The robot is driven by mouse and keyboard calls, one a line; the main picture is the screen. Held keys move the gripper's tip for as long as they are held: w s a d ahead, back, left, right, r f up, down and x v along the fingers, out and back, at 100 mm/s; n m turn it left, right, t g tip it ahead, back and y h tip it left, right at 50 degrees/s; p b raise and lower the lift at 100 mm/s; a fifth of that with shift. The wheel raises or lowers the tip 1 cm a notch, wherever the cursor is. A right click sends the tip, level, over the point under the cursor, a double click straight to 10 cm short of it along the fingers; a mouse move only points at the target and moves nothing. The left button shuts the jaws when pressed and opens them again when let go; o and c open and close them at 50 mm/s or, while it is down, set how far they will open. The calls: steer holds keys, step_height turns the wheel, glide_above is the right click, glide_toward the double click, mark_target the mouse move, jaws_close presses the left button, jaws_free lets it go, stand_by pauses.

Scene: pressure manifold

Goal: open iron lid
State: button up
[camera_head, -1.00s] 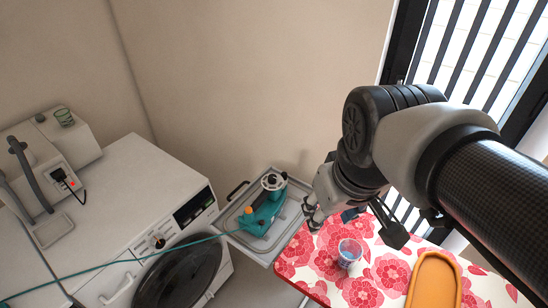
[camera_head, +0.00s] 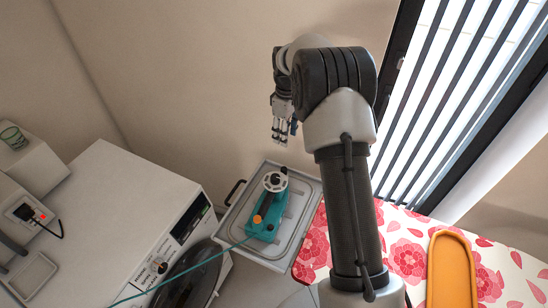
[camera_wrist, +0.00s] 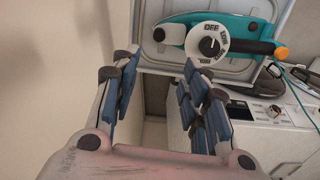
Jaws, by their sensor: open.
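The iron (camera_head: 263,213) is teal with a white dial and an orange knob. It lies on a grey metal tray (camera_head: 232,225), with a green cable running from it. In the wrist view the iron (camera_wrist: 238,30) is at the top, with the dial's OFF and LOW marks readable. I cannot tell which part is its lid. My gripper (camera_head: 279,128) is above and beyond the tray, near the wall, apart from the iron. In the wrist view my gripper (camera_wrist: 160,90) has its blue-padded fingers spread with nothing between them.
A white washing machine (camera_head: 125,205) stands left of the tray. A red floral ironing board (camera_head: 410,235) with an orange tray (camera_head: 453,270) is at the right. The wall and a barred window (camera_head: 440,90) are behind.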

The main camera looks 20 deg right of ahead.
mark_target(284, 169)
step_height(284, 169, down, 18)
steer(key=b, duration=0.3)
steer(key=shift+w+d, duration=0.1)
steer(key=shift+c, duration=0.5)
jaws_close()
